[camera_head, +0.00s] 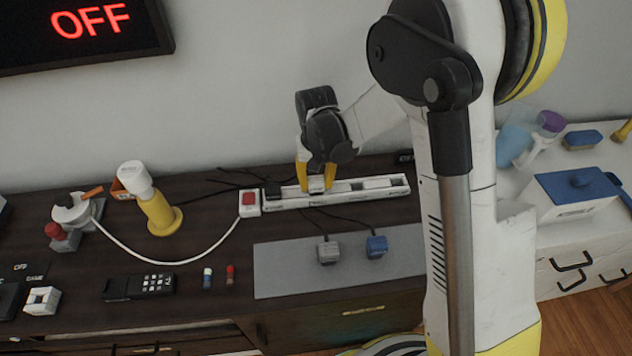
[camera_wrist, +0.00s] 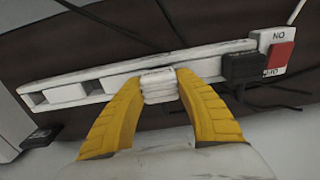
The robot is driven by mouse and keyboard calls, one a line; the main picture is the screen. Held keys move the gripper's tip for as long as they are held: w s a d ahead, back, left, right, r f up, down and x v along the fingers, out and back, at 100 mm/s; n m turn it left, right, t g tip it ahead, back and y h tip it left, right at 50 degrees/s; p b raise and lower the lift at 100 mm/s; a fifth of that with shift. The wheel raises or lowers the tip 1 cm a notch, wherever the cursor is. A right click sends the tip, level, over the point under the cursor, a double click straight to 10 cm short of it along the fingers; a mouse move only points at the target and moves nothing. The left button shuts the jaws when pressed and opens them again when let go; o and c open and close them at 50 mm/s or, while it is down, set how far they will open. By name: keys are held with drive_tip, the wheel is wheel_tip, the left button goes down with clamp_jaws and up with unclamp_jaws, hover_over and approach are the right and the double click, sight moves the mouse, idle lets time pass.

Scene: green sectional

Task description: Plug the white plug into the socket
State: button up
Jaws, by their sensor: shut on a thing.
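The white power strip (camera_head: 370,187) lies along the back of the dark counter. It also shows in the wrist view (camera_wrist: 118,69), with open socket recesses at its left part. My gripper (camera_head: 316,182) is over the strip's middle, its yellow fingers pointing down. In the wrist view my gripper (camera_wrist: 160,92) is shut on the white plug (camera_wrist: 158,86), which is at the strip. I cannot tell how deep the plug sits in its socket. A black plug (camera_wrist: 243,66) sits at the strip's end near the red switch (camera_wrist: 278,56).
A grey plug (camera_head: 328,252) and a blue plug (camera_head: 376,246) rest on a grey mat (camera_head: 275,275) in front of the strip. A yellow-based lamp (camera_head: 158,212) and a white cable stand at left. A screen (camera_head: 80,30) on the wall reads OFF.

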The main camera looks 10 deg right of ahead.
sight(316, 179)
drive_tip(key=shift+f+b, duration=0.45)
drive_tip(key=shift+f, duration=0.15)
drive_tip(key=o, duration=1.3)
wheel_tip(316, 179, up, 12)
